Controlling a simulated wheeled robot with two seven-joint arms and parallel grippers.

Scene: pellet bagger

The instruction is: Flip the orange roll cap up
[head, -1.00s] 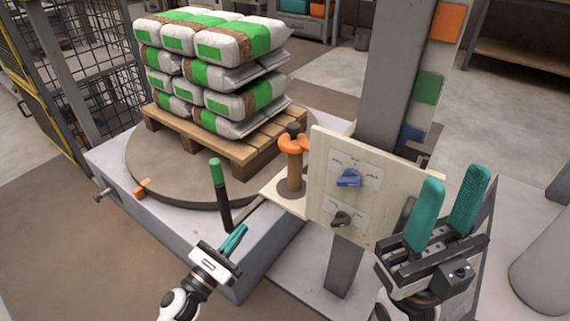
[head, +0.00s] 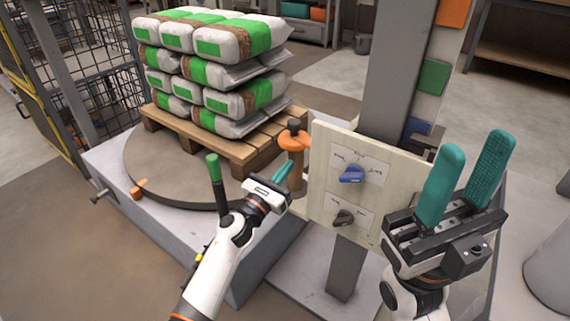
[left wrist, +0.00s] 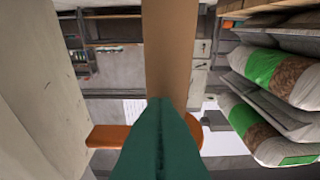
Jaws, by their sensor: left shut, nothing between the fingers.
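The orange roll cap (head: 293,141) sits near the top of an upright brown post (head: 296,172), beside the cream panel, with a dark knob above it. In the left wrist view, which looks upside down, the orange cap (left wrist: 113,137) shows on both sides of my fingers and the brown post (left wrist: 168,50) runs up behind them. My left gripper (head: 283,174) is shut and empty, its teal tips just left of the post below the cap. I cannot tell whether they touch it. My right gripper (head: 472,150) is open and empty, right of the panel.
The cream panel (head: 325,195) with a blue knob (head: 351,174) and a dark knob (head: 343,217) stands right of the post. A green-topped lever (head: 214,168) rises left of my left gripper. Bags on a pallet (head: 240,150) stand behind, on a round turntable (head: 150,190).

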